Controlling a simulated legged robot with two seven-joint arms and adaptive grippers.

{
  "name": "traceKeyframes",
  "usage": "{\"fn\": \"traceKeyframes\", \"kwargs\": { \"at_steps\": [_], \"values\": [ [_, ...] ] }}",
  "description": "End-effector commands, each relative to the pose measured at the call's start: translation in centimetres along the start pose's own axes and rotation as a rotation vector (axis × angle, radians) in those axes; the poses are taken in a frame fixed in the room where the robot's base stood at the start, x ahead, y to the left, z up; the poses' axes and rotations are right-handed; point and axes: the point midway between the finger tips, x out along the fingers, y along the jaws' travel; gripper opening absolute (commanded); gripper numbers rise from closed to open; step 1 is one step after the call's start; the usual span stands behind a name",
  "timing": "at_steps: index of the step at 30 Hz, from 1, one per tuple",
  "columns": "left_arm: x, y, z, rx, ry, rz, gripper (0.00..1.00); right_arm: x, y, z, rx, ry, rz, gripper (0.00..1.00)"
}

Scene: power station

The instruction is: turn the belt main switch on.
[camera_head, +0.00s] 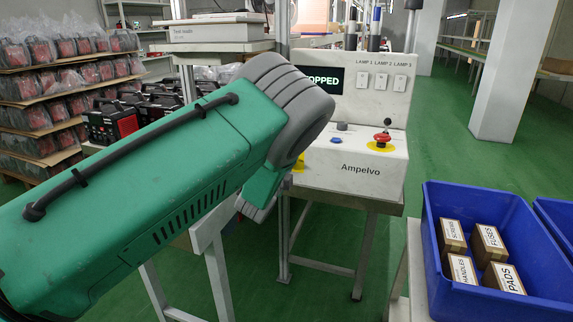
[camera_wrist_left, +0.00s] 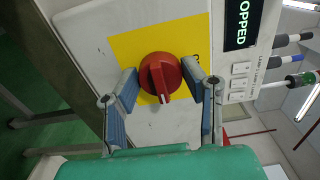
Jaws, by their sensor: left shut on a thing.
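The belt main switch is a red rotary knob (camera_wrist_left: 160,80) on a yellow plate (camera_wrist_left: 124,45) on the front of the pale control console (camera_head: 345,172). In the wrist view its grip bar points toward the bottom of the picture, tilted slightly right. My left gripper (camera_wrist_left: 162,71) has one finger on each side of the knob and is shut on it. In the head view my green left arm hides the knob; only an edge of the yellow plate shows. The console display (camera_head: 323,80) shows "OPPED", its first letters hidden. My right gripper is not in view.
The console also has a red mushroom button (camera_head: 382,138) on yellow, a small joystick, a blue button (camera_head: 336,140) and lamp switches (camera_head: 381,81). A blue crate (camera_head: 437,255) with several labelled boxes stands at the right. Shelves of bagged goods stand at the left.

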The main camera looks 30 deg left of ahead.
Motion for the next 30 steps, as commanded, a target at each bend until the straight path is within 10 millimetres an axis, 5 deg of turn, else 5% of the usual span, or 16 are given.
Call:
{"fn": "traceKeyframes", "kwargs": {
  "at_steps": [4,5,6,19,30],
  "values": [
    [-0.2,0.8,-0.3,0.001,0.005,0.016,0.09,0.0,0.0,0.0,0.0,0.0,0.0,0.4],
    [-0.2,0.8,-0.3,0.001,0.005,0.016,0.48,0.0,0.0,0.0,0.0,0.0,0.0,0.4],
    [-0.2,0.8,-0.3,0.001,0.005,0.015,0.58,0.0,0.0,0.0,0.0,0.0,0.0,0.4],
    [-1.0,0.3,-0.1,-0.001,0.002,0.007,0.58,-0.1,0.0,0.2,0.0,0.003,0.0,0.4],
    [-8.4,0.5,-0.2,0.001,0.003,0.011,0.58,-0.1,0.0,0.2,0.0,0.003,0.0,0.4]
  ]
}}
